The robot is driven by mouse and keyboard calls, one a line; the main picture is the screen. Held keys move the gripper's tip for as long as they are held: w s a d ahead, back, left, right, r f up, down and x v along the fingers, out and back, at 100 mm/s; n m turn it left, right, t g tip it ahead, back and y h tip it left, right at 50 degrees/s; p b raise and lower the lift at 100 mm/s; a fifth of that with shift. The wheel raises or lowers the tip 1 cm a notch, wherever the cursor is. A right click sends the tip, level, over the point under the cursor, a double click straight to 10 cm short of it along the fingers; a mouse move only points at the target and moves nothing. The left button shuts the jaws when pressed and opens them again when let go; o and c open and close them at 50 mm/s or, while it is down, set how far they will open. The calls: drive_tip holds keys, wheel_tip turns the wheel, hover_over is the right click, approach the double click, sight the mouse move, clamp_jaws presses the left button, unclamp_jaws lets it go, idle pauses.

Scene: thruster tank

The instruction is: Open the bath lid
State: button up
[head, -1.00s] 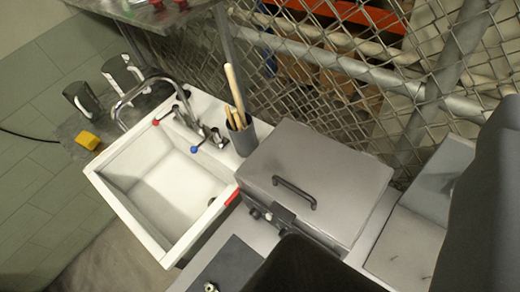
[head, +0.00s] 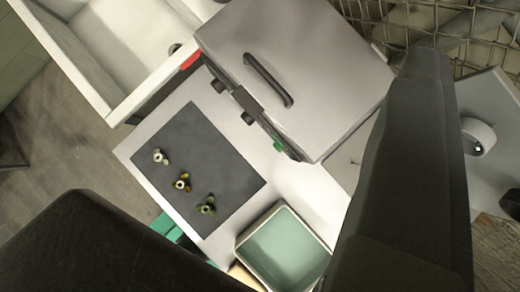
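The bath is a grey metal box with a closed flat lid (head: 310,45) at the upper middle of the head view. A dark bar handle (head: 268,80) stands on the lid near its left side. Dark knobs and a green button (head: 278,146) are on the bath's front face. My gripper (head: 252,128) shows as two large dark fingers, one at lower left and one at right, wide apart with nothing between them. It is open and apart from the handle. The fingers hide part of the bench.
A dark mat (head: 205,165) with three small thrusters (head: 182,182) lies on the white bench below the bath. A green-lined tray (head: 285,250) is at the bottom. A white sink (head: 115,45) is at upper left. Wire mesh (head: 440,25) stands behind.

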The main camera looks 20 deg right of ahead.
drive_tip(key=w+a+f+n+g+p, duration=0.2)
drive_tip(key=a+f+n+g+p, duration=0.15)
drive_tip(key=a+f+n, duration=0.35)
drive_tip(key=n+g+h+p, duration=0.2)
drive_tip(key=n+g, duration=0.2)
drive_tip(key=g, duration=0.1)
approach(270, 80)
drive_tip(key=shift+t, duration=0.25)
drive_tip(key=f, duration=0.2)
drive_tip(key=f+p, duration=0.1)
drive_tip(key=f, duration=0.2)
drive_tip(key=w+f+p, duration=0.1)
drive_tip(key=f, duration=0.1)
drive_tip(key=shift+d+f, duration=0.15)
drive_tip(key=shift+f, duration=0.25)
